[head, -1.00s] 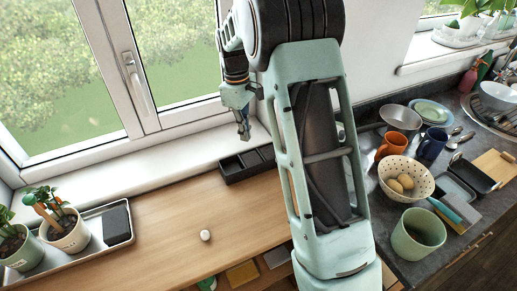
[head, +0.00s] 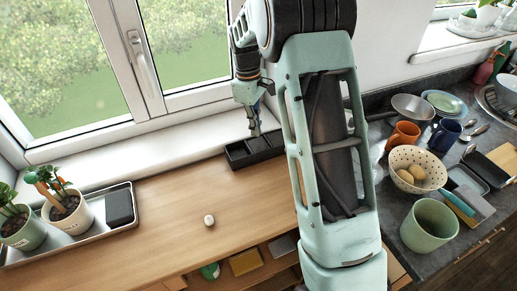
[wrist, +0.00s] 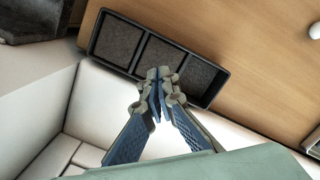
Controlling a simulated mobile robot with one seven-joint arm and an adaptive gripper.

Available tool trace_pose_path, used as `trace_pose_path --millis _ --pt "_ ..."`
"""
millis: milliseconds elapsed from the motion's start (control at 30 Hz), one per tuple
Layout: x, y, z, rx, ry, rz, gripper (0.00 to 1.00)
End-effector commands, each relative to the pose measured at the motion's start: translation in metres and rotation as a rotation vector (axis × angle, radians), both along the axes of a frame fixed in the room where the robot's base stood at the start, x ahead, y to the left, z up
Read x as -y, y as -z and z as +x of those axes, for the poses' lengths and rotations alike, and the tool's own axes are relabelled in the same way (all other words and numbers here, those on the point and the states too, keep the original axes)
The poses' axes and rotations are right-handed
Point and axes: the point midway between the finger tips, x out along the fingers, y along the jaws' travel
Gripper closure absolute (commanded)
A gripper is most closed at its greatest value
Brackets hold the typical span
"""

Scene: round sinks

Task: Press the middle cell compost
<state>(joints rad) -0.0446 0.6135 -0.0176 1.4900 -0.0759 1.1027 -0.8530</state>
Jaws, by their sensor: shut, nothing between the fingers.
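A black tray (head: 235,164) with three cells of dark compost stands on the wooden worktop by the window sill. In the wrist view the tray (wrist: 93,34) shows its cells in a row, and the middle cell compost (wrist: 157,54) lies just beyond my fingertips. My gripper (head: 256,132) is shut and empty, pointing down at the tray's middle; in the wrist view the gripper (wrist: 160,76) overlaps the tray's near edge at the middle cell and hides part of it. I cannot tell whether the fingertips touch the compost.
A metal tray (head: 128,226) with potted plants (head: 68,208) and a black block (head: 120,207) stands at left. A small white knob-like object (head: 209,220) sits on the otherwise clear wood. Bowls, mugs and a green pot (head: 430,225) crowd the dark counter at right.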

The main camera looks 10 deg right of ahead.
Motion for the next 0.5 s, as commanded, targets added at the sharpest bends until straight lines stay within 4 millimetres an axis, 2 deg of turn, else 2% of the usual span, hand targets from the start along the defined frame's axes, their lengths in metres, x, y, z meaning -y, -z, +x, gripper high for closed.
trace_pose_path --millis 33,200,500 --pt "0.001 0.013 -0.001 -0.001 0.000 -0.001 1.00" --pt "0.002 0.029 -0.002 0.000 0.000 0.000 1.00" --pt "0.002 0.031 -0.002 0.000 0.000 0.000 1.00"
